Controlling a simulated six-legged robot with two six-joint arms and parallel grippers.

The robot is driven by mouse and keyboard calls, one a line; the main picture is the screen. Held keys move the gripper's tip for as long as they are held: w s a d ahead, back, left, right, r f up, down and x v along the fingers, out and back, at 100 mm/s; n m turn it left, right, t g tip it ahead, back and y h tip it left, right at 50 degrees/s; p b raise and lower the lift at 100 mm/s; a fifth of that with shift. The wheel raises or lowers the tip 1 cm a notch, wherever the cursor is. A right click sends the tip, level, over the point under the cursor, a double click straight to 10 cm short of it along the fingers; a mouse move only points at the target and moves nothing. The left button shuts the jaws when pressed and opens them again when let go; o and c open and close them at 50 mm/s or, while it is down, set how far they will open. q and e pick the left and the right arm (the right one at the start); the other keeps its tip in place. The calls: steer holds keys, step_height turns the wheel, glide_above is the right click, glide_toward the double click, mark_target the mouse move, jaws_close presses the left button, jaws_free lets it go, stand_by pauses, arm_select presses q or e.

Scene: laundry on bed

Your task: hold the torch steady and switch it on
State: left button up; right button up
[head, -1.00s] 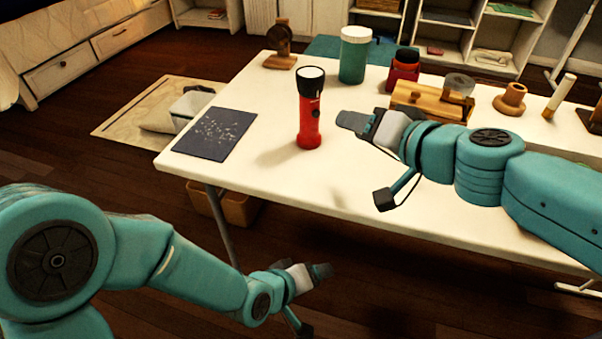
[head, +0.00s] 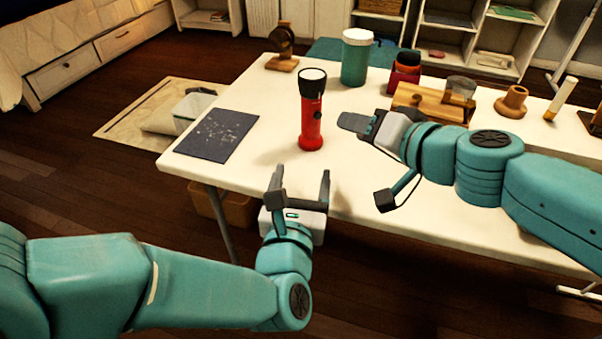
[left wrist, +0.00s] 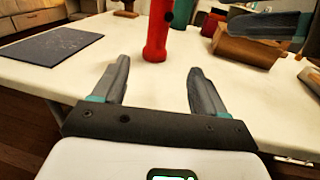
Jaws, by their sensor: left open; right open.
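The red torch (head: 311,118) stands upright on the white table, with its black head and pale lens at the top. In the left wrist view the torch (left wrist: 158,32) stands beyond and between my fingers, its top cut off by the frame. My left gripper (head: 300,185) is open and empty at the table's front edge, pointing at the torch and apart from it. Its fingers also show in the left wrist view (left wrist: 157,85). My right gripper (head: 362,158) is to the right of the torch, open and empty, its fingers pointing left.
A dark speckled mat (head: 217,135) lies left of the torch on the white table (head: 300,235). Behind stand a wooden stand (head: 283,52), a teal jar (head: 356,57), a red container (head: 403,75) and a wooden box (head: 428,103). The tabletop right around the torch is clear.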

mark_target(310, 130)
arm_select(q)
steer(key=shift+w+a+n, duration=0.15)
steer(key=shift+w+n, duration=0.1)
steer(key=shift+n, duration=0.05)
steer(key=w, duration=0.5)
steer(key=w+d, duration=0.1)
steer(key=w, duration=0.9)
steer(key=shift+w+d, duration=0.15)
steer(key=shift+w, duration=0.2)
steer(key=c, duration=1.2)
arm_select(e)
jaws_close()
stand_by(2.2)
